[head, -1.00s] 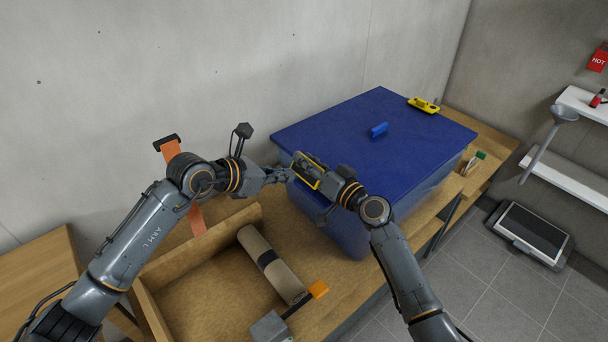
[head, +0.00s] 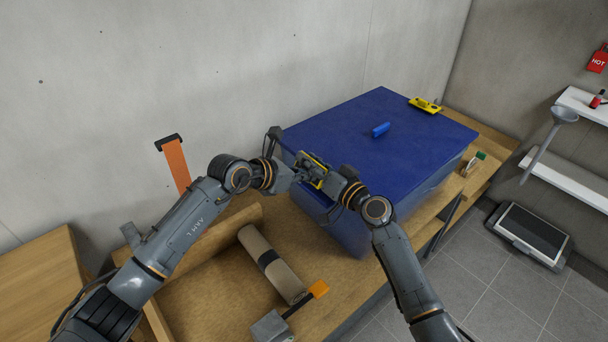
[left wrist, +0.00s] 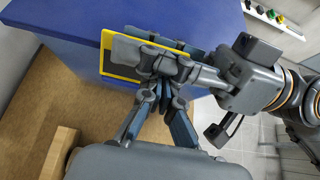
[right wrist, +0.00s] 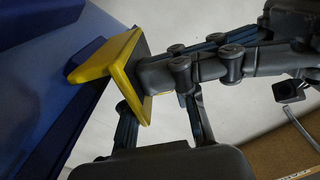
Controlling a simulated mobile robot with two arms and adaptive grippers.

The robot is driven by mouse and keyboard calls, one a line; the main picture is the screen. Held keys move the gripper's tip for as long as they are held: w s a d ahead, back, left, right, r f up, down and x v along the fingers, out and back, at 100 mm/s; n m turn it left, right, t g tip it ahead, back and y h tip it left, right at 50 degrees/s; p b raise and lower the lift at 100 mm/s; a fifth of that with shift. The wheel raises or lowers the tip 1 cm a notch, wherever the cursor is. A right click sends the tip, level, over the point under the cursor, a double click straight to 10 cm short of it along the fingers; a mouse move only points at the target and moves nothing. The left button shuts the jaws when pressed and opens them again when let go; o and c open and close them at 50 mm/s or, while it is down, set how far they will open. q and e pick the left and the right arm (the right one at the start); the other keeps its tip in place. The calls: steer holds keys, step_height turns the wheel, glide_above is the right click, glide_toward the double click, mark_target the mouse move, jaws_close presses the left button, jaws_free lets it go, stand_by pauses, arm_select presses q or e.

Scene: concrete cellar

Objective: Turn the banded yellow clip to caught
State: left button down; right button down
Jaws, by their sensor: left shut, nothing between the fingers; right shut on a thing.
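A yellow clip with a dark face (head: 318,160) is at the near left edge of the blue box (head: 350,228). It also shows in the left wrist view (left wrist: 106,55) and in the right wrist view (right wrist: 120,68), against the blue box. My right gripper (head: 322,178) is shut on the clip; its fingertips are partly hidden. My left gripper (head: 300,172) is shut and empty, close against the clip and the right fingers. A second yellow clip (head: 425,105) is at the lid's far right edge. The clip's bands cannot be made out.
The lid has a blue handle (head: 381,129). A wooden tray (head: 190,255) with a rolled beige mat (head: 270,262) is to the left. An orange strap (head: 177,165) hangs by the wall. A small green-topped object (head: 478,158) stands right of the box.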

steer(key=shift+s+a+r, duration=0.15)
steer(key=shift+a+r, duration=0.15)
steer(key=shift+a, duration=0.2)
steer(key=c, duration=1.2)
jaws_free()
steer(key=shift+s+a, duration=0.1)
steer(key=shift+s, duration=0.05)
steer(key=shift+f, duration=0.1)
steer(key=shift+d+f, duration=0.1)
steer(key=shift+d, duration=0.1)
